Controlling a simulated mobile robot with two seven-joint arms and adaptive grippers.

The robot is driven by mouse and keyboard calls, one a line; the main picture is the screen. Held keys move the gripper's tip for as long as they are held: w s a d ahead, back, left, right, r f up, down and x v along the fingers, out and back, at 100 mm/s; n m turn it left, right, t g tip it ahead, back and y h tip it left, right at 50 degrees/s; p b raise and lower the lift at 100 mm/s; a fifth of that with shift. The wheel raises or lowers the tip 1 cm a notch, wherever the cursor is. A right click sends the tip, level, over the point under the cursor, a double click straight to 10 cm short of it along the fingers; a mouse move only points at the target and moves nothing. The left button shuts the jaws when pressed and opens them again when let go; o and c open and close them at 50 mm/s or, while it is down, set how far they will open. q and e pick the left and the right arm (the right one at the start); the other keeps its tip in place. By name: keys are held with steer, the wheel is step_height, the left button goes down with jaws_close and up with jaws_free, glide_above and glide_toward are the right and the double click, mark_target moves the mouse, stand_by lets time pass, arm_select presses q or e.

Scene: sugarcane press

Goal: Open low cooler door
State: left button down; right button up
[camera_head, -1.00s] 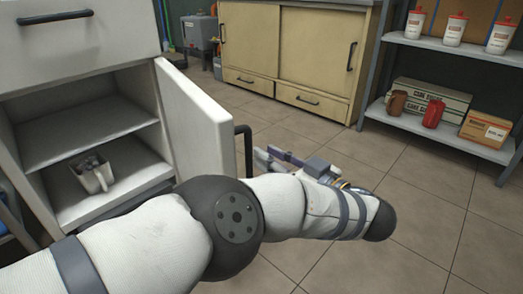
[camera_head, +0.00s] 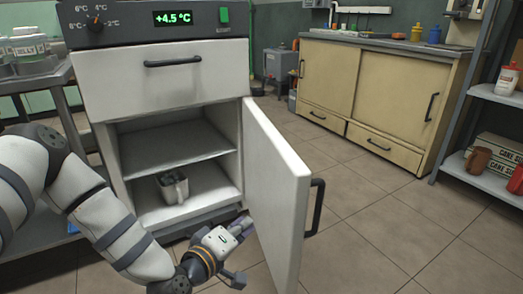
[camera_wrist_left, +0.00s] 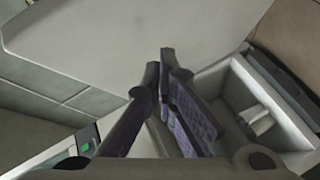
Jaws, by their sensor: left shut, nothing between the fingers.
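The cooler (camera_head: 165,90) stands at the left with a drawer above and an open compartment below. Its white low door (camera_head: 275,180) stands wide open, swung out to the right, with a black handle (camera_head: 315,207) on its outer face. My left gripper (camera_head: 244,226) is shut and empty, low in front of the compartment on the inner side of the door. In the left wrist view its dark fingers (camera_wrist_left: 163,60) are closed together, with the door's pale inner face (camera_wrist_left: 130,30) beyond them. My right gripper is not in view.
A grey container (camera_head: 173,188) sits on the compartment floor. A yellow cabinet (camera_head: 375,85) stands at the back, and a shelf unit (camera_head: 490,100) with bottles and boxes stands at the right. Tiled floor (camera_head: 385,215) is free right of the door.

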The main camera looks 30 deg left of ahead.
arm_select(q)
steer(key=s+a+r+n+t, duration=0.25)
steer(key=r+n, duration=0.25)
steer(key=r, duration=0.7)
steer(key=b, duration=0.2)
glide_toward(277, 153)
steer(key=a, duration=0.3)
steer(key=shift+t, duration=0.25)
steer(key=w+d, duration=0.1)
steer(key=w, duration=0.2)
steer(key=w+d+b, duration=0.1)
steer(key=shift+w+d+f, duration=0.2)
steer(key=shift+w+d, duration=0.05)
steer(key=shift+d, duration=0.15)
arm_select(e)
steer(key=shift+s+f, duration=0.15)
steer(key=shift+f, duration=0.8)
arm_select(q)
steer(key=shift+d, duration=0.1)
